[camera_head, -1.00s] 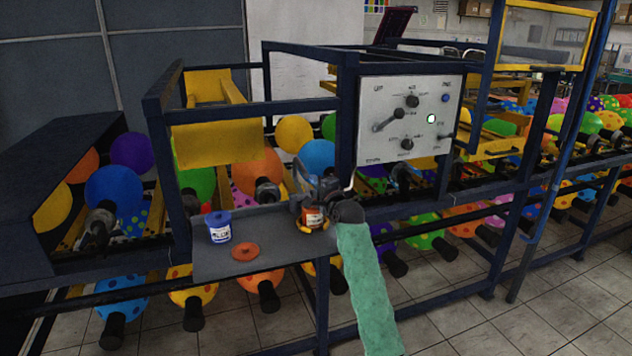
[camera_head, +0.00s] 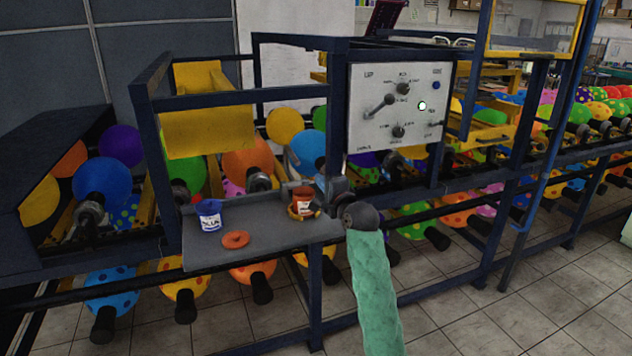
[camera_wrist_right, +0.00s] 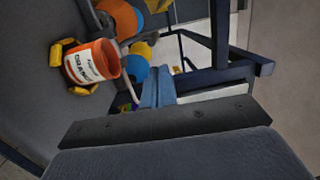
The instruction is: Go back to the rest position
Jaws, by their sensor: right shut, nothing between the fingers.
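My right arm, in a green sleeve, comes up from the bottom of the head view. Its dark right gripper (camera_head: 332,184) is just right of the shelf's orange paint can. Its fingers are shut together with nothing between them, as the right wrist view also shows (camera_wrist_right: 158,86). The orange can (camera_head: 301,202) is open and upright in a yellow holder on the shelf, apart from the fingers. In the right wrist view the can (camera_wrist_right: 92,64) is left of the fingers, its label partly readable. My left gripper is not in view.
A blue can (camera_head: 208,217) and an orange lid (camera_head: 235,240) sit on the grey shelf (camera_head: 268,228). Blue frame bars and a control panel (camera_head: 393,105) stand close behind the gripper. Balloons fill the rack behind and below. Open tiled floor (camera_head: 500,310) lies to the right.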

